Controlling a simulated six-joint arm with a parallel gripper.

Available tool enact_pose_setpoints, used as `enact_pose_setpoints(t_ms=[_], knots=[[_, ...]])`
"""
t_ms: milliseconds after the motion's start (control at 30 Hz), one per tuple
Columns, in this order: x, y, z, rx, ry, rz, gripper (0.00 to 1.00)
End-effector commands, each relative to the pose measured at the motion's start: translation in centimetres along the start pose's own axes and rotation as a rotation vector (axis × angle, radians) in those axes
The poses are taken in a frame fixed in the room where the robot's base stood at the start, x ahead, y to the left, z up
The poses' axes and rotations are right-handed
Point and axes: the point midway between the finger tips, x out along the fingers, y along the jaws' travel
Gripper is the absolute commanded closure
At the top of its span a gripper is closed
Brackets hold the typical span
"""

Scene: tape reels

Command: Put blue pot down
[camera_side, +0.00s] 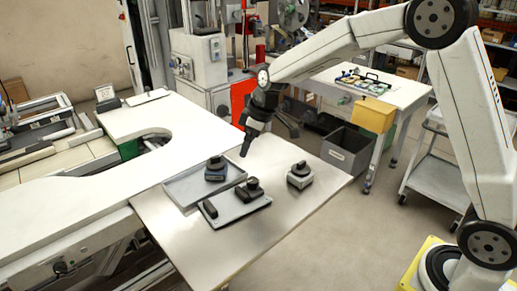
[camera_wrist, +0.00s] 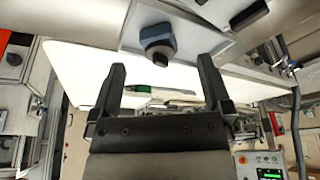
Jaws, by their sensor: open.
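The blue pot (camera_side: 215,169), with a dark round knob on top, stands upright in the shallow grey tray (camera_side: 180,192) on the near table. It also shows in the wrist view (camera_wrist: 157,40), beyond the fingertips and close to the top edge. My gripper (camera_side: 267,143) is open, above the table and to the right of the pot, apart from it. In the wrist view the two black fingers (camera_wrist: 162,68) are spread wide with nothing held between them.
A grey plate (camera_side: 240,210) with dark parts lies in front of the tray. The table's (camera_side: 215,250) front part is clear. A dark grey bin (camera_side: 347,150) stands on the floor behind.

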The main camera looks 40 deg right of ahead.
Motion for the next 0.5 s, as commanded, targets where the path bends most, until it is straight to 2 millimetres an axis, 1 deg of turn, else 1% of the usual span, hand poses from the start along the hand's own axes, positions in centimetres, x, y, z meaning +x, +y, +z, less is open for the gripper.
enact_pose_setpoints(t_ms=[33,367,500], knots=[[-0.2,-0.5,1.3,0.034,-0.011,0.011,0.0],[-1.0,-3.9,10.2,0.274,-0.063,0.092,0.0],[-1.2,-5.7,14.2,0.369,-0.076,0.122,0.0]])
